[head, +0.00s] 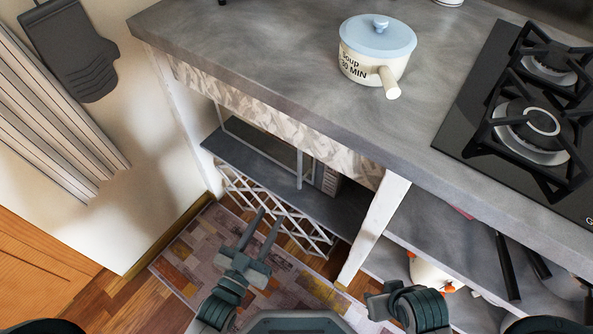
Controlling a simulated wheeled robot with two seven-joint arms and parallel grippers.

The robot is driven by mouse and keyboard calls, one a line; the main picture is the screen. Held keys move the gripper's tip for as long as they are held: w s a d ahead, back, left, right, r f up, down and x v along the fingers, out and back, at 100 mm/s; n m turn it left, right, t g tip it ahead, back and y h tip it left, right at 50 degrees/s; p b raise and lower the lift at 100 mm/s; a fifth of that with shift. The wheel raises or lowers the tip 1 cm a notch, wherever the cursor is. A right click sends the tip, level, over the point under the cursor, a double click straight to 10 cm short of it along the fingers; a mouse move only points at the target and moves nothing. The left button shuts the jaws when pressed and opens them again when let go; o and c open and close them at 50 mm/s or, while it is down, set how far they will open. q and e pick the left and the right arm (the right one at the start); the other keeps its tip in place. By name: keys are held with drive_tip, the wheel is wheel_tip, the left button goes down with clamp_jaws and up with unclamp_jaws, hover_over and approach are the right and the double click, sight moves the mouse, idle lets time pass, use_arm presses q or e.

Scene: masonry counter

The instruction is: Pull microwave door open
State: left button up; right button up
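The microwave (328,179) sits on a dark shelf under the counter, with its top hidden by the countertop. Its door (262,143) shows a light frame around a dark pane, with an upright light bar on the right side, beside the control panel. The door looks shut, though the overhang hides part of it. My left gripper (270,216) is open and empty, its two fingers pointing up toward the shelf. It is below and in front of the microwave, apart from the door. My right gripper (402,305) is at the lower right, and its fingers are not clear.
The grey countertop (250,50) overhangs the microwave and bears a soup pot (365,65) and a gas stove (530,125). A white post (372,230) stands right of the microwave bay. A lattice rack (275,212) is below the shelf. A patterned rug (190,255) covers the floor.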

sight(299, 165)
use_arm(q)
drive_tip(key=shift+w+d, duration=0.1)
drive_tip(key=x, duration=1.7)
drive_tip(key=shift+w+f, duration=0.1)
clamp_jaws()
